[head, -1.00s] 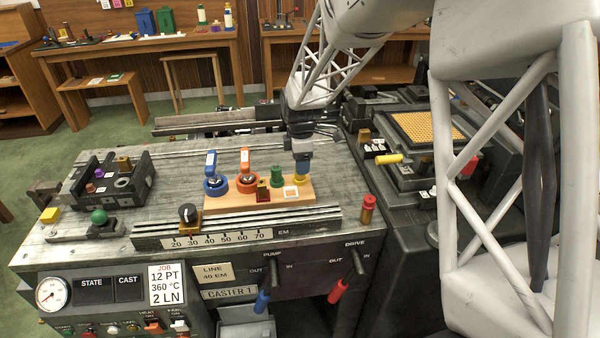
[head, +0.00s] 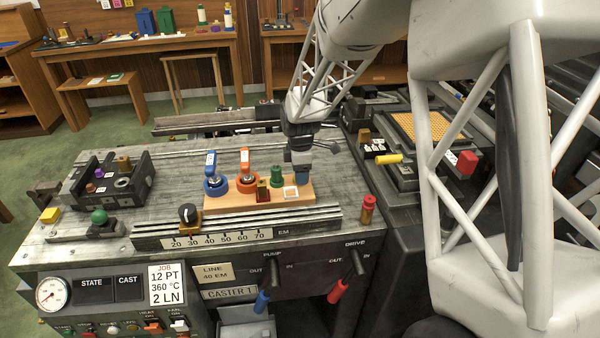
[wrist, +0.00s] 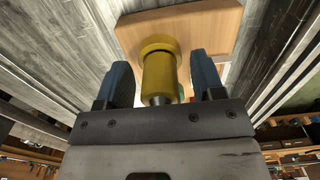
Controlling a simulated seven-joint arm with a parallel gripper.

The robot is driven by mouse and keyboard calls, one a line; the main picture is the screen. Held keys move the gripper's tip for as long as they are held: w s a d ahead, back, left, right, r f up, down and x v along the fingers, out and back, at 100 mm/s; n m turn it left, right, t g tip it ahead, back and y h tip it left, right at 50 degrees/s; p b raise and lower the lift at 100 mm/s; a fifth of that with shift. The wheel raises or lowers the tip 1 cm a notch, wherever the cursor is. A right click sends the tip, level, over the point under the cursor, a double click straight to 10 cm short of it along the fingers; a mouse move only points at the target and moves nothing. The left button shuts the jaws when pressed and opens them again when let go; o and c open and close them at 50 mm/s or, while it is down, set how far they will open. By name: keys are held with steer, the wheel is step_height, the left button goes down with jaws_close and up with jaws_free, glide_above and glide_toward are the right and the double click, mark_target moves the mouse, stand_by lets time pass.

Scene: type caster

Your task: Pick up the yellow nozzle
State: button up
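The yellow nozzle (wrist: 160,68) stands between my gripper's two blue fingers (wrist: 163,85) in the wrist view, its grey tip towards me and its wider yellow collar further off. A narrow gap shows on each side, so my gripper is open around it and not touching. In the head view my gripper (head: 301,168) is low over the right end of the wooden board (head: 236,203), and its fingers hide the nozzle. The board also shows in the wrist view (wrist: 215,28).
Left of my gripper on the board stand a green nozzle (head: 277,178), a red-orange one (head: 246,184) and a blue one (head: 216,187). A black knob (head: 188,213) is at the front left. A red-topped brass piece (head: 368,206) stands to the right.

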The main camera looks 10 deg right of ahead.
steer(key=c, duration=0.9)
steer(key=shift+c, duration=0.2)
steer(key=shift+r, duration=0.1)
steer(key=shift+r, duration=0.75)
step_height(320, 180, up, 2)
steer(key=shift+r, duration=0.1)
steer(key=s, duration=0.5)
steer(key=s+d, duration=0.1)
steer(key=s, duration=0.4)
steer(key=s+r, duration=0.1)
steer(key=s, duration=0.5)
steer(key=shift+d+r, duration=0.1)
steer(key=shift+d, duration=0.15)
steer(key=shift+w, duration=0.1)
